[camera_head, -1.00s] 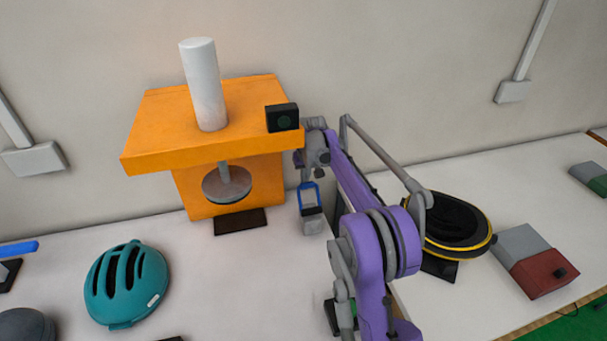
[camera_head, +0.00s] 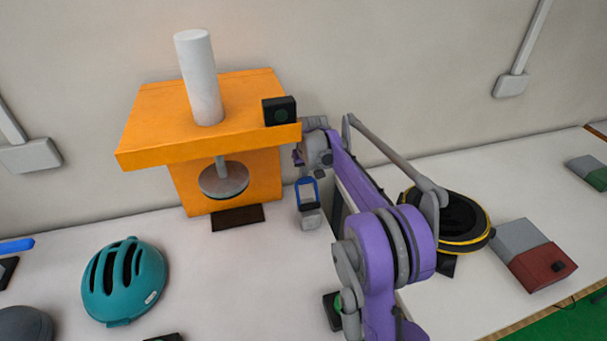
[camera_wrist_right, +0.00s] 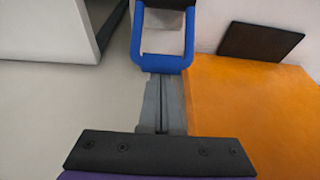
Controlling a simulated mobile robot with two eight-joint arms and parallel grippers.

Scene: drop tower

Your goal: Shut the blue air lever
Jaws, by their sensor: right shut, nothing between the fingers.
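The blue loop-shaped lever (camera_head: 307,181) stands up from a small grey block (camera_head: 311,218) on the bench, just right of the orange drop tower (camera_head: 225,120). In the right wrist view the lever's blue crossbar (camera_wrist_right: 163,63) lies just past my fingertips, its two sides running away from me to a grey block and a dark part. My right gripper (camera_wrist_right: 163,78) is shut and empty, pointing down at the crossbar. I cannot tell whether it touches. In the head view its fingers are small and mostly hidden by the wrist. My left gripper is not in view.
A dark plate (camera_head: 237,217) lies before the tower. A teal helmet (camera_head: 124,281) and a blue bar (camera_head: 17,246) are at left. A black-yellow disc (camera_head: 455,222) is on the right bench.

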